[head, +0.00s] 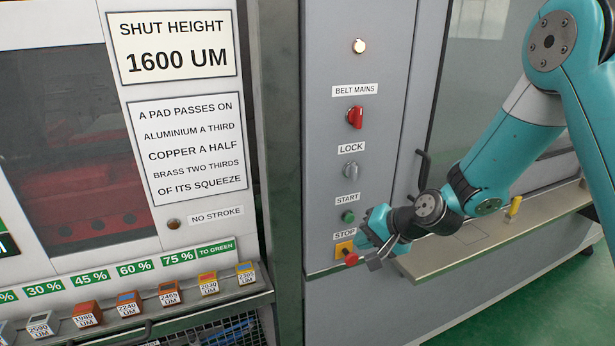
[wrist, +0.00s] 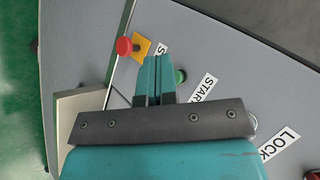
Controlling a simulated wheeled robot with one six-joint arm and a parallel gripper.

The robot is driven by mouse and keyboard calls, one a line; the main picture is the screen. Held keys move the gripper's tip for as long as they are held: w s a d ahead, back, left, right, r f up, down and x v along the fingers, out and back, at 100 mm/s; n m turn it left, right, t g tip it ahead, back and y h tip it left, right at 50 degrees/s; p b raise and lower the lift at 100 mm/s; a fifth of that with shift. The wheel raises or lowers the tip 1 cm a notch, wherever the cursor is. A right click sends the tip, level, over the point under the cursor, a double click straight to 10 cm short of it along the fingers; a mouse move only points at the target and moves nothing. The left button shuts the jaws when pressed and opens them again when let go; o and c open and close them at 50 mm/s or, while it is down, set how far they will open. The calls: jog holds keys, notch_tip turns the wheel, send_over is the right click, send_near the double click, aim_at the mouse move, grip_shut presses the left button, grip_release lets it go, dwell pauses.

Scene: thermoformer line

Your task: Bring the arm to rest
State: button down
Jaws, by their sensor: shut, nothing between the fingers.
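My gripper (wrist: 152,62) is shut and empty, its two teal fingers together in the wrist view. In the head view my gripper (head: 367,236) is at the end of my teal arm, in front of the grey control panel (head: 322,220). It is close to the red stop button (head: 350,257) and the green start button (head: 348,216). In the wrist view the red stop button (wrist: 124,46) on its yellow plate is left of the fingertips, and the green start button (wrist: 180,76) is just right of them. I cannot tell whether the fingers touch the panel.
Above are the lock switch (head: 350,171), the red belt mains switch (head: 355,117) and a lit lamp (head: 358,46). A dark door handle (head: 423,170) and a ledge (head: 500,235) lie close to my arm. A shelf of labelled blocks (head: 140,325) is at lower left.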

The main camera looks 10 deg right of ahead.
jog(key=s+a+r+n+g+b, duration=0.2)
jog(key=s+a+r+n, duration=0.1)
jog(key=s, duration=0.3)
jog(key=s+a+r+n+g+b, duration=0.1)
jog(key=s+a+r+n+g, duration=0.1)
jog(key=s+a+r+n, duration=0.3)
jog(key=s+d+n+g+h+b, duration=0.1)
jog(key=s+d+n, duration=0.1)
jog(key=s, duration=0.7)
jog(key=s+d+n+g+h+b, duration=0.1)
jog(key=s+n+b, duration=0.1)
jog(key=s, duration=0.7)
jog(key=shift+d+r+n+g, duration=0.4)
jog(key=shift+n, duration=0.2)
